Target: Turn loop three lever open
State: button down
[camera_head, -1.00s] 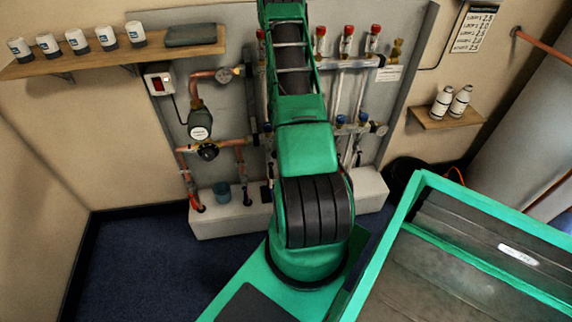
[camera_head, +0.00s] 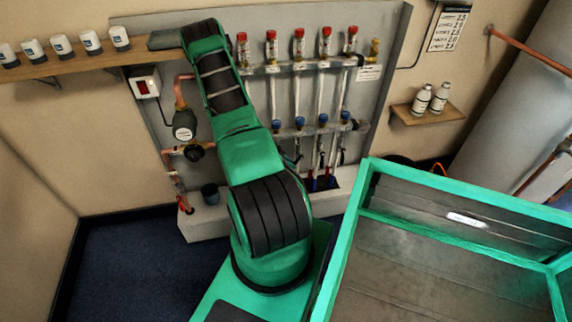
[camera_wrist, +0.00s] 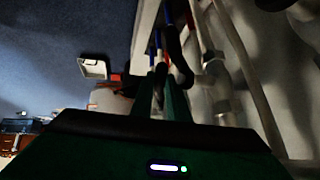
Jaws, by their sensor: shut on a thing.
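The lower bar (camera_head: 310,130) has blue caps (camera_head: 323,119). Dark levers (camera_head: 320,160) hang below it and look small. In the wrist view my gripper (camera_wrist: 160,88) has its two green fingers close together, shut on a dark lever-like piece (camera_wrist: 177,62). Blue and red pipe ends show just beyond it. I cannot tell which loop this piece belongs to. In the head view my arm hides the gripper.
A pump (camera_head: 184,126) and copper pipes are left of the manifold. A white plinth (camera_head: 205,222) runs below it. A shelf (camera_head: 75,62) with cups is at upper left. A green-rimmed tray (camera_head: 345,235) fills the lower right. Blue floor is clear at lower left.

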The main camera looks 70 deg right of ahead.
jog(key=shift+w+d+r, duration=0.1)
jog(key=shift+w, duration=0.05)
jog(key=c, duration=1.8)
grip_release()
jog(key=shift+o, duration=0.4)
jog(key=v, duration=1)
jog(key=shift+a+r, duration=0.2)
jog(key=shift+a, duration=0.15)
jog(key=shift+w, duration=0.1)
